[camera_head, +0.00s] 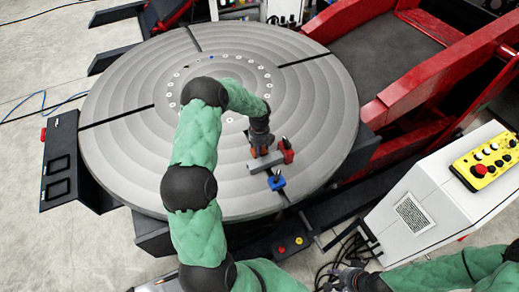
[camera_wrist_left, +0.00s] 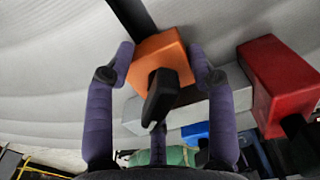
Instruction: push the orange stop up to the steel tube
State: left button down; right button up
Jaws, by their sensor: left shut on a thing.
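The orange stop (camera_wrist_left: 160,58) has a black handle and sits between the two purple fingers of my left gripper (camera_wrist_left: 162,65), which is shut on it. In the head view the left gripper (camera_head: 260,148) is over the round table, with the orange stop mostly hidden beneath it. The grey steel tube (camera_wrist_left: 236,92) lies right beside the stop; it also shows in the head view (camera_head: 262,164). I cannot tell whether stop and tube touch. My right gripper (camera_head: 352,281) is low at the bottom edge, away from the table; its jaws are unclear.
A red block (camera_head: 287,152) stands at the tube's right end, and a blue block (camera_head: 276,182) on its near side. The grooved round table (camera_head: 130,120) is otherwise mostly clear. A white console (camera_head: 425,210) with a yellow button panel (camera_head: 485,160) stands at the right.

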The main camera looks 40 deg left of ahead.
pick_arm(q)
jog(key=shift+s+d, duration=0.1)
jog(key=shift+d, duration=0.1)
dwell(4.3)
jog(key=shift+a, duration=0.25)
dwell(2.8)
jog(key=shift+c, duration=1.7)
grip_release()
jog(key=shift+w+f, duration=0.1)
jog(key=shift+w, duration=0.1)
